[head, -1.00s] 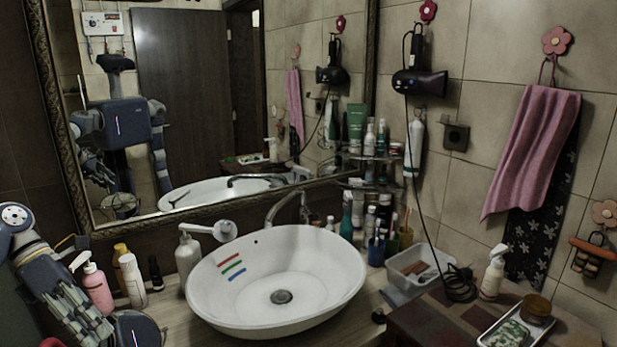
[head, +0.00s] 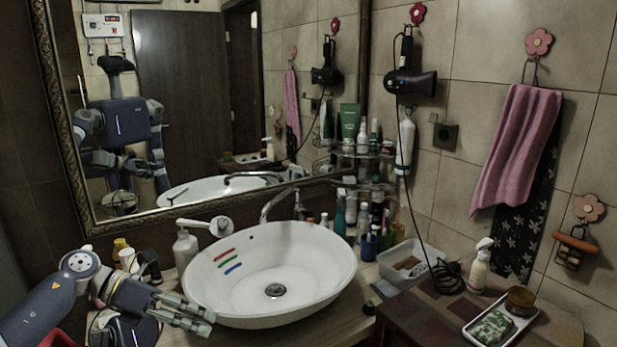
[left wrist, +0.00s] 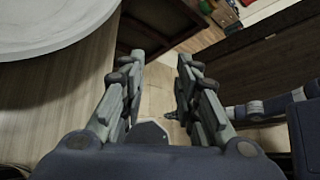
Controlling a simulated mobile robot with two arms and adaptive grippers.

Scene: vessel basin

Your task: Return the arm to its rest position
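My left gripper (head: 207,317) is low at the left of the head view, in front of the white basin's left rim. In the left wrist view its two fingers (left wrist: 160,85) are apart with nothing between them, above the floor beside the counter edge. The white vessel basin (head: 330,283) stands on the wooden counter (left wrist: 60,105), with red, green and blue stripes on its inner wall. The basin rim also shows in the left wrist view (left wrist: 50,25).
A white pump bottle (head: 187,252) stands behind the basin. Several bottles behind my left arm are partly hidden. A mirror (head: 190,90) fills the wall behind.

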